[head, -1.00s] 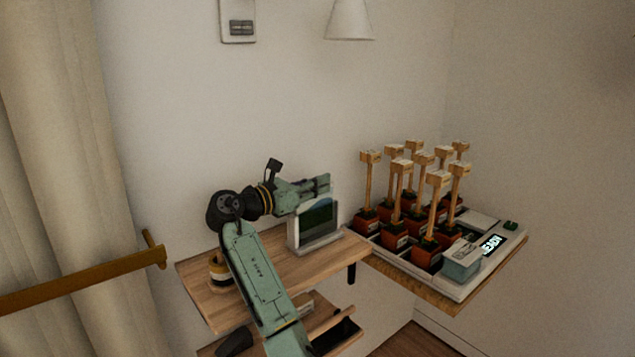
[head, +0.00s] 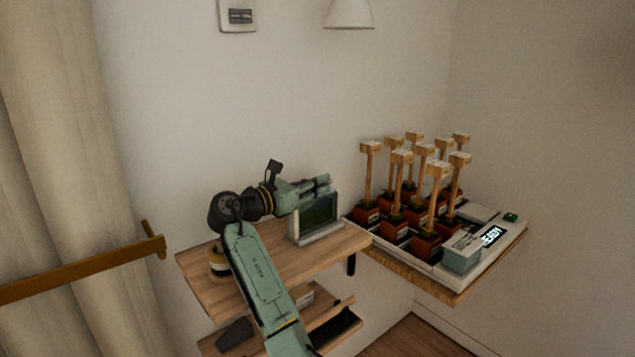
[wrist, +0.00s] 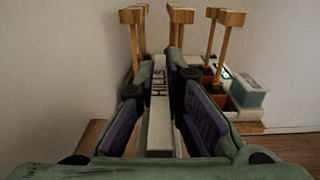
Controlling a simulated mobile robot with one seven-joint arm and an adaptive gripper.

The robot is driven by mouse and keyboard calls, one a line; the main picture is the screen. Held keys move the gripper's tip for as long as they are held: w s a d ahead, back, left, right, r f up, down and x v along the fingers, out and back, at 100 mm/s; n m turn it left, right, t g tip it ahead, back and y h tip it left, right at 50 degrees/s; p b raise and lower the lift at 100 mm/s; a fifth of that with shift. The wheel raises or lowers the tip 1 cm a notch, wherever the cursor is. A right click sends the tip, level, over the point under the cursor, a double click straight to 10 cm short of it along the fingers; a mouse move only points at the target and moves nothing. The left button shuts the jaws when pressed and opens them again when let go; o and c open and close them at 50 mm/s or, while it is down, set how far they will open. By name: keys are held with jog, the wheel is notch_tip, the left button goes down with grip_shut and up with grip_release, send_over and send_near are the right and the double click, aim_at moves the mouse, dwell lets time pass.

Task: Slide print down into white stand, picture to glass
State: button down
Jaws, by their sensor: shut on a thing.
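The white stand (head: 316,238) is upright near the right end of the wooden shelf. The print (head: 318,212) is down inside its frame, with a dark green picture area showing through the front. My gripper (head: 326,181) is at the stand's top edge, reaching in from the left. In the wrist view, my gripper (wrist: 165,78) has its purple-padded fingers on both sides of a pale strip lettered "HILLS" (wrist: 158,110). The gripper is shut on the print; the grip itself is partly hidden. I cannot tell whether the print touches the bottom of the stand.
The wooden shelf (head: 270,262) also holds a banded jar (head: 217,264) at left. To the right, a white tray (head: 483,265) holds several red pots with wooden mallet-like uprights and a grey-blue box (head: 461,258). A wooden bar (head: 90,275) is at left.

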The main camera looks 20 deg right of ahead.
jog(key=c, duration=1.6)
grip_release()
notch_tip(320, 180, up, 10)
